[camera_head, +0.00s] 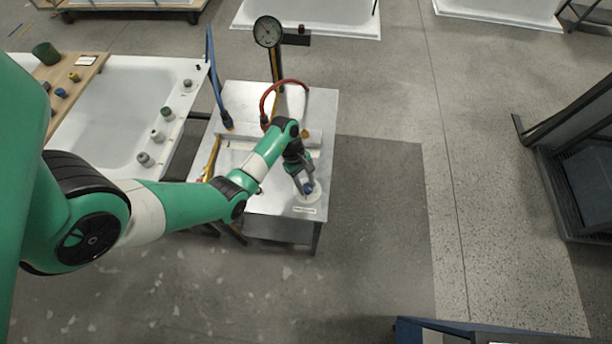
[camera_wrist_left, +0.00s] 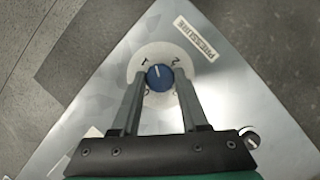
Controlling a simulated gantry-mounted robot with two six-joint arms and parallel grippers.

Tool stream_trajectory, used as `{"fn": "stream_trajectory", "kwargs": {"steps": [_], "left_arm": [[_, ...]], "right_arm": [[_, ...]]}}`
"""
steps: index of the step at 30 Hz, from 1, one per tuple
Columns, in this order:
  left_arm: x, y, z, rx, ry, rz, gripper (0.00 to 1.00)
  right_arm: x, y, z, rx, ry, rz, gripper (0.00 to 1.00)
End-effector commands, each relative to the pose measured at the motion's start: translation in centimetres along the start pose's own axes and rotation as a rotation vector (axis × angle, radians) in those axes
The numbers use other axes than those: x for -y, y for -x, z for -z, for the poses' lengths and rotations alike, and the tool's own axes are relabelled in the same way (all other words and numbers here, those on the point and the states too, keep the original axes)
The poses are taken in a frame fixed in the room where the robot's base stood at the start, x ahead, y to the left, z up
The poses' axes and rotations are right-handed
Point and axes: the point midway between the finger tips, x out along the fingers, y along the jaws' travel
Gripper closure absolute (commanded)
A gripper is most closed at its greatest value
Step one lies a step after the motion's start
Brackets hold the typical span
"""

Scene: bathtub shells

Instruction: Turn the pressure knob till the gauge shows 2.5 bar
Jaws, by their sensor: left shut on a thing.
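The pressure knob (camera_wrist_left: 159,77) is blue with a white pointer line and sits on a round pale dial with numbers. The line points nearly straight up in the left wrist view, between the marks 1 and 2. A label reading PRESSURE (camera_wrist_left: 197,38) lies beside the dial. My left gripper (camera_wrist_left: 158,84) has its fingers on both sides of the knob and is shut on it. In the head view the left gripper (camera_head: 307,188) reaches down to the knob at the table's front right. The round gauge (camera_head: 268,32) stands on a post behind the table; its reading is too small to tell.
The metal table (camera_head: 322,110) carries a red hose (camera_head: 265,98) and a blue hose (camera_head: 215,80). A white bathtub (camera_head: 110,115) with several small knobs on its rim stands left. A dark rack (camera_head: 580,165) stands far right. The floor between is clear.

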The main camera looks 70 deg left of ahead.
Motion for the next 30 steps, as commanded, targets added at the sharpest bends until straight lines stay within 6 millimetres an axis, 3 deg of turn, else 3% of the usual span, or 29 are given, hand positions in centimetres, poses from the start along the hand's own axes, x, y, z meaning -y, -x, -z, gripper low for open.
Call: {"fn": "stream_trajectory", "kwargs": {"steps": [15,16,20,30], "left_arm": [[-0.02,0.01,0.01,-0.001,-0.02,0.008,1.0],[-0.02,0.0,0.01,-0.001,-0.019,0.008,0.53],[-0.01,0.0,0.01,-0.001,-0.019,0.008,0.29],[-0.04,0.27,0.0,-0.001,-0.019,0.007,0.26]], "right_arm": [[0.0,-0.01,0.01,0.0,0.0,0.0,0.5],[0.0,-0.01,0.01,0.0,0.0,0.0,0.5],[0.0,-0.01,0.01,0.0,0.0,0.0,0.5],[0.0,-0.1,0.09,0.0,0.0,0.0,0.5]]}}
